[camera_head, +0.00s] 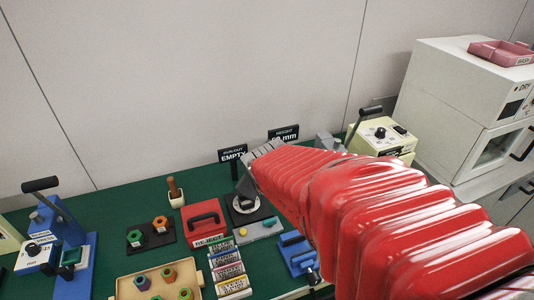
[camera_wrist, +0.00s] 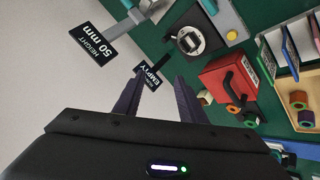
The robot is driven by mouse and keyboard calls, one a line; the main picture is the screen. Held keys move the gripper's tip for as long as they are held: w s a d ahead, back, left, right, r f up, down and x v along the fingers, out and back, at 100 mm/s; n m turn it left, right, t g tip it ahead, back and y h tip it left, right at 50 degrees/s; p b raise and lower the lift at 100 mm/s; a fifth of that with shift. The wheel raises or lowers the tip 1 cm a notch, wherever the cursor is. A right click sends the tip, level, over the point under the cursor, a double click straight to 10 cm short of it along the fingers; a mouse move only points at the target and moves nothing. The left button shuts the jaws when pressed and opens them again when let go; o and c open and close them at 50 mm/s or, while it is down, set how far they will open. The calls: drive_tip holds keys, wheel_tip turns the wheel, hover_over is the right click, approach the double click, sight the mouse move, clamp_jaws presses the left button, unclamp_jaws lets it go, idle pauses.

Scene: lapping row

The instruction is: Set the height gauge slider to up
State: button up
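The black height sign (camera_head: 284,133) reads 50 mm and stands at the back of the green bench, beyond my arm. It also shows at the upper left of the wrist view (camera_wrist: 92,45), beside a grey metal part (camera_wrist: 143,12) that runs off the top edge. I cannot tell whether that part is the height gauge slider; most of the gauge is hidden or out of frame. My gripper (camera_wrist: 158,82) shows two dark fingers, spread apart with nothing between them. In the head view, my red arm reaches over the bench and its end is above the run-out gauge.
The run-out gauge (camera_wrist: 188,40) and its EMPTY sign (camera_head: 233,156) are close to my gripper. A red box with a black handle (camera_head: 205,222) stands left of it. A cream lever device (camera_head: 382,136) and a white oven (camera_head: 455,100) are right. Wall behind.

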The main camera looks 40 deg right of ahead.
drive_tip(key=d+f+n+t+h, duration=0.1)
drive_tip(key=d+f+n, duration=0.2)
drive_tip(key=d+f, duration=0.3)
drive_tip(key=d+f+n+t, duration=0.2)
drive_tip(key=d+f+n, duration=0.15)
drive_tip(key=d, duration=0.55)
drive_tip(key=s+d+f+n+t, duration=0.3)
drive_tip(key=s+f, duration=0.3)
drive_tip(key=s, duration=0.2)
drive_tip(key=shift+d+f+n+t, duration=0.2)
drive_tip(key=shift+n+t, duration=0.25)
drive_tip(key=shift+t, duration=0.35)
drive_tip(key=shift+w, duration=0.1)
drive_tip(key=x, duration=1.3)
drive_tip(key=shift+w, duration=0.4)
